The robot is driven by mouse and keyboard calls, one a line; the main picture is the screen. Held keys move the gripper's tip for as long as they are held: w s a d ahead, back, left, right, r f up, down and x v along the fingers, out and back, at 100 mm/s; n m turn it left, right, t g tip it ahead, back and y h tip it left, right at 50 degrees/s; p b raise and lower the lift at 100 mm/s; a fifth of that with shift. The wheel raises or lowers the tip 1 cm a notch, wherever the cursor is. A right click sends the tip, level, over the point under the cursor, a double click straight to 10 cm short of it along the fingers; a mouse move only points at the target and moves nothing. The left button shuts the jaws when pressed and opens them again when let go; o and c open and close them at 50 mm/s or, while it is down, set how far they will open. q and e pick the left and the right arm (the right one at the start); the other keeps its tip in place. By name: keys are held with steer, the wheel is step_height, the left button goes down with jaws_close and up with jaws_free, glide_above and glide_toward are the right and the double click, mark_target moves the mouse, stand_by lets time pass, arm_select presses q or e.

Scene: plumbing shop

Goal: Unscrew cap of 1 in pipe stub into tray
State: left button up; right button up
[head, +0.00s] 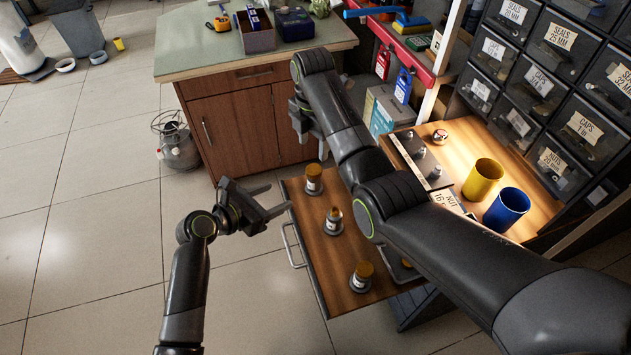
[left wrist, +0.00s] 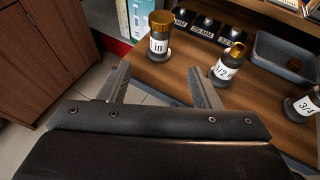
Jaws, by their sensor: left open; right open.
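The pipe stub labelled "in" stands upright at the drawer board's far left corner (head: 313,184); it also shows in the left wrist view (left wrist: 159,46). Its brass cap (left wrist: 161,20) sits on top. My left gripper (head: 279,198) is open and empty, left of this stub and apart from it; in the left wrist view the stub stands beyond the gap between the fingers. A grey tray (left wrist: 262,65) lies on the board; in the head view my right arm hides most of it. My right gripper (head: 308,128) is open beyond the board, near the cabinet, partly hidden by its arm.
A 1/2 in stub (head: 334,222) and a 3/4 in stub (head: 361,277) stand nearer on the board, both with brass caps. Yellow (head: 483,180) and blue (head: 507,208) cups stand to the right. A wooden cabinet (head: 232,125) is behind. Floor left of the board is clear.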

mark_target(309, 182)
arm_select(q)
steer(key=x, duration=1.5)
steer(key=shift+f, duration=0.1)
jaws_close()
